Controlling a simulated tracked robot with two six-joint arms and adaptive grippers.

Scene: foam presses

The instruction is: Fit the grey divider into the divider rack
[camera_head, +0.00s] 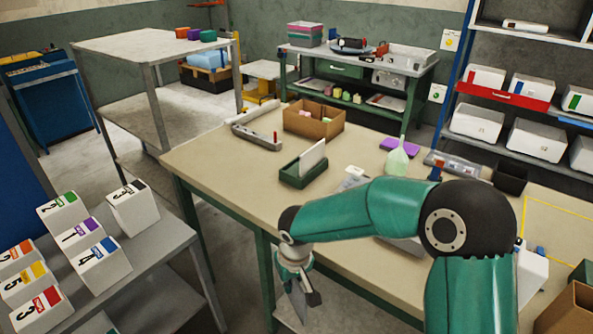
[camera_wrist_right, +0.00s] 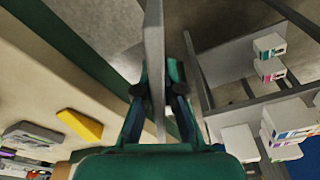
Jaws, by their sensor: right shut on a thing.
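The grey divider (camera_wrist_right: 154,50) is a thin flat plate, seen nearly edge-on in the right wrist view. My right gripper (camera_wrist_right: 158,95) is shut on it, with a finger on either side. In the head view my right gripper (camera_head: 306,295) points down in front of the table's near edge, and part of the divider (camera_head: 296,303) shows below it. The divider rack (camera_head: 292,176) is a small green holder on the table, with a white plate (camera_head: 313,157) standing in it. The rack is beyond and above the gripper in the picture, well apart from it. My left gripper is not in view.
The beige table (camera_head: 222,160) also bears a cardboard box (camera_head: 315,122), a grey tray (camera_head: 256,134), a purple block (camera_head: 399,146) and a flask (camera_head: 398,160). A grey shelf (camera_head: 150,290) with several numbered boxes stands at the left. Table around the rack is mostly clear.

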